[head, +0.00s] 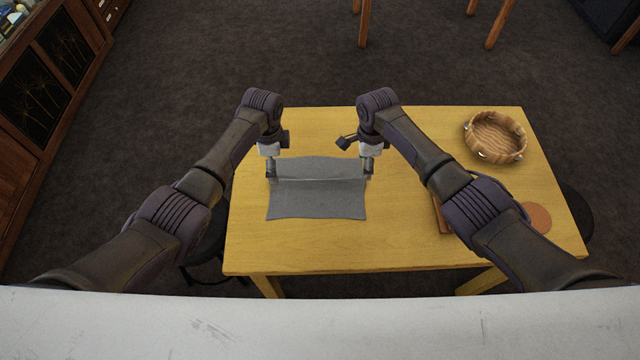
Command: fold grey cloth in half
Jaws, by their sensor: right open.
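The grey cloth (316,202) lies on the yellow wooden table (400,255), left of the table's middle. A raised ridge or edge runs across it from left to right, between my two grippers. My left gripper (271,172) points down at the cloth's left edge; its fingertips are too small to tell open from shut. My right gripper (368,174) points down at the cloth's right edge, level with the left one, and its jaws are open. Whether the cloth touches the fingers is hard to see.
A round wooden tambourine-like ring (495,137) lies at the table's back right. A round brown disc (537,216) lies near the right edge, and a brown object (441,216) is partly hidden behind my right arm. The table's front middle is clear.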

